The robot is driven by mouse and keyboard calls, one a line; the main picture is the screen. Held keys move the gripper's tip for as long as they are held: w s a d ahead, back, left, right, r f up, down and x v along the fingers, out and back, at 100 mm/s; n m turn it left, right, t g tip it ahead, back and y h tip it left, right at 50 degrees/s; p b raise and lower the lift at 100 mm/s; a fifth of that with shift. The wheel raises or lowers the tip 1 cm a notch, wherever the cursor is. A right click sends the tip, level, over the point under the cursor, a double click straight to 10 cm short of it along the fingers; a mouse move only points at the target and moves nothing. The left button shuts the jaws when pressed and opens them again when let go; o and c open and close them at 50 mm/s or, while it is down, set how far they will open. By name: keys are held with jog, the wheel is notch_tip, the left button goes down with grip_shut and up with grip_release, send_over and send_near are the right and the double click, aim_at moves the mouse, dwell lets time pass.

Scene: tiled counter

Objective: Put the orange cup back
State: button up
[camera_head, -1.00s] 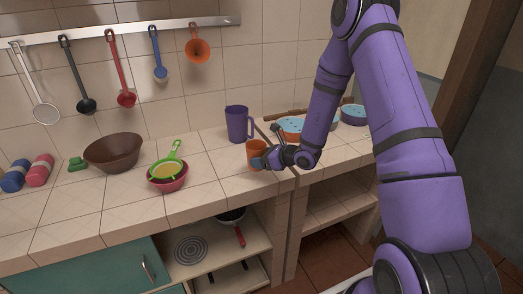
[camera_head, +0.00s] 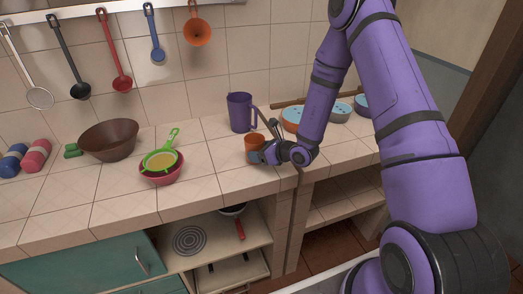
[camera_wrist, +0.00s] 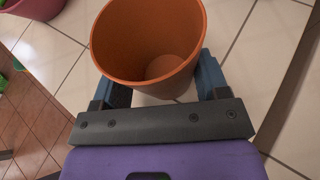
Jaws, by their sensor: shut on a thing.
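The orange cup (camera_head: 254,142) is upright at the right part of the tiled counter, in front of the purple pitcher. It also shows in the wrist view (camera_wrist: 125,40), open end toward the camera and empty inside. My gripper (camera_head: 257,157) is shut on the cup, with one finger on each side of it; the fingers show in the wrist view (camera_wrist: 160,82). I cannot tell whether the cup's base touches the counter.
A purple pitcher (camera_head: 239,112) stands close behind the cup. A pink bowl (camera_head: 161,176) with a green strainer (camera_head: 160,161) and a brown bowl (camera_head: 109,140) are to the left. Blue-topped bowls (camera_head: 340,112) stand at the back right. The counter between cup and pink bowl is clear.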

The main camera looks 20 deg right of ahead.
jog(key=o, duration=1.2)
jog(key=shift+f, duration=0.15)
jog(key=shift+c, duration=0.2)
jog(key=shift+s+d+r, duration=0.1)
jog(key=shift+d+r, duration=0.05)
jog(key=shift+r, duration=0.1)
jog(key=v, duration=1.1)
jog(key=shift+s+d, duration=0.15)
jog(key=shift+s, duration=0.1)
jog(key=s+a+r+n+g+y, duration=0.1)
jog(key=s+a+r+n+g, duration=0.3)
jog(key=r, duration=0.3)
jog(key=s+a+r+n+g+y, duration=0.1)
jog(key=s+a+r+n, duration=0.15)
jog(key=r+n, duration=0.45)
jog(key=s+a+r+n+g+y, duration=0.1)
jog(key=s+a+r+n+g, duration=0.3)
jog(key=r, duration=0.3)
jog(key=s+d+r+n+t+h, duration=0.2)
jog(key=s+d+r+n+h, duration=0.2)
jog(key=s+r+n+h, duration=0.1)
jog(key=s+d+r+n+t+h, duration=0.1)
jog(key=s+d+r+n+h, duration=0.4)
jog(key=s+r+n, duration=0.3)
jog(key=s+n+h, duration=0.1)
jog(key=s, duration=0.3)
jog(key=shift+s+d+t, duration=0.25)
jog(key=shift+s+t, duration=0.1)
jog(key=shift+t, duration=0.05)
